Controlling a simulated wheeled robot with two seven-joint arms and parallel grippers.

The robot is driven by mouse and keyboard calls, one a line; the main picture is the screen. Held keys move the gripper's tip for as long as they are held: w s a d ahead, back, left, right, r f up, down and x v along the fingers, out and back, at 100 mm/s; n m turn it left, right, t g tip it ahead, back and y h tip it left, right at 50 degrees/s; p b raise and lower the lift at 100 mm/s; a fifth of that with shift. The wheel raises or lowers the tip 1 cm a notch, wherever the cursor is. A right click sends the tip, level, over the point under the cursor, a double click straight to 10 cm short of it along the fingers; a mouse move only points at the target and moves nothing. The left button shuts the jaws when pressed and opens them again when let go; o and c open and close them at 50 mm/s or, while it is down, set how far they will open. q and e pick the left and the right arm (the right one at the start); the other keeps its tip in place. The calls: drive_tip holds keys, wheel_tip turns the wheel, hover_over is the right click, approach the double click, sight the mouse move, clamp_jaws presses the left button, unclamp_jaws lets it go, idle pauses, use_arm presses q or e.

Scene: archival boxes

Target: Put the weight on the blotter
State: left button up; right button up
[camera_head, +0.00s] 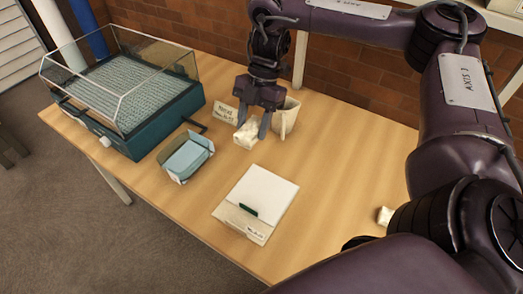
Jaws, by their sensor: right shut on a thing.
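My right gripper (253,126) points down near the back of the table and is shut on a small cream-white block (245,137), which looks like the weight. The block is at or just above the table top; I cannot tell whether it touches. My left gripper is not in view.
A light-blue open box (187,158) and a teal case with a clear cover (158,128) are at left. A small cream object (384,215) lies at right. The table's right middle is clear.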

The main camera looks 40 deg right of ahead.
drive_tip(key=b, duration=0.5)
hover_over(252, 182)
drive_tip(key=d, duration=0.1)
drive_tip(key=f, duration=1.4)
drive_tip(key=shift+w+d+f, duration=0.2)
drive_tip(key=shift+f, duration=0.1)
drive_tip(key=shift+f+b, duration=0.5)
drive_tip(key=shift+f, duration=1.9)
drive_tip(key=o, duration=1.3)
drive_tip(key=shift+f, duration=0.1)
drive_tip(key=shift+c, duration=0.2)
drive_tip(key=p+v, duration=0.4)
drive_tip(key=v, duration=0.8)
